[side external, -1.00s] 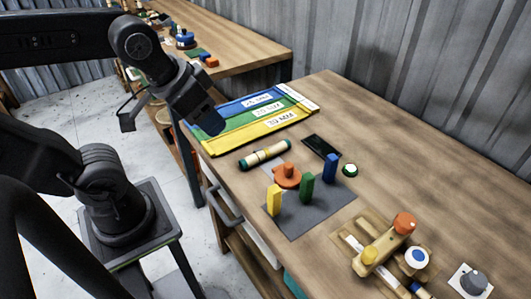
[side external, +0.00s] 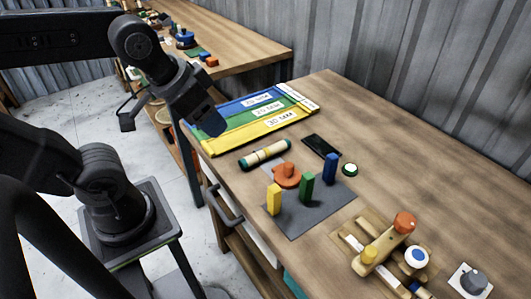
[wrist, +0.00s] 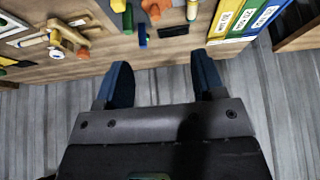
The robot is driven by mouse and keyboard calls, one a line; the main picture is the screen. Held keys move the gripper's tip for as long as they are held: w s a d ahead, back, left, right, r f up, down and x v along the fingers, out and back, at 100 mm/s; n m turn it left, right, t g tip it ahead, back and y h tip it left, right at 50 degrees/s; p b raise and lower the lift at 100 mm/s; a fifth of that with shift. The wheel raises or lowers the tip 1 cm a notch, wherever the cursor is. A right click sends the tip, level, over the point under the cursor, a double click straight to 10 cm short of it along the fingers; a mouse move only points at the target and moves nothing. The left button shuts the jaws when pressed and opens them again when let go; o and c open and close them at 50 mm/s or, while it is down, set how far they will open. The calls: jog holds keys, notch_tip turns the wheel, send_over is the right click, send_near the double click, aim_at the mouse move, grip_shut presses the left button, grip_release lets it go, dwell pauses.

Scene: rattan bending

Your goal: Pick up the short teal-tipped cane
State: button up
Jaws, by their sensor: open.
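The short teal-tipped cane (side external: 265,155) is a pale rod with dark teal ends. It lies on the wooden table near the front edge, between the coloured strips and the grey mat. It also shows at the top edge of the wrist view (wrist: 192,10), partly cut off. My gripper (side external: 208,124) has blue fingers and hangs above the left end of the coloured strips, left of the cane and apart from it. In the wrist view my gripper (wrist: 162,80) has its fingers wide apart with nothing between them.
Blue, green and yellow labelled strips (side external: 250,120) lie left of the cane. A grey mat (side external: 300,222) holds yellow, green and blue blocks and an orange piece (side external: 287,178). A dark flat slab (side external: 321,146) lies behind. A wooden jig (side external: 385,245) stands front right. The table's back right is clear.

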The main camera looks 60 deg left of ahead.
jog(key=g, duration=0.6)
send_over(280, 143)
notch_tip(280, 143, down, 10)
jog(key=r, duration=0.1)
jog(key=f, duration=0.9)
jog(key=shift+w+a, duration=0.1)
jog(key=shift+a, duration=0.1)
jog(key=shift+d+f, duration=0.1)
jog(key=shift+f, duration=2.65)
jog(key=c, duration=1)
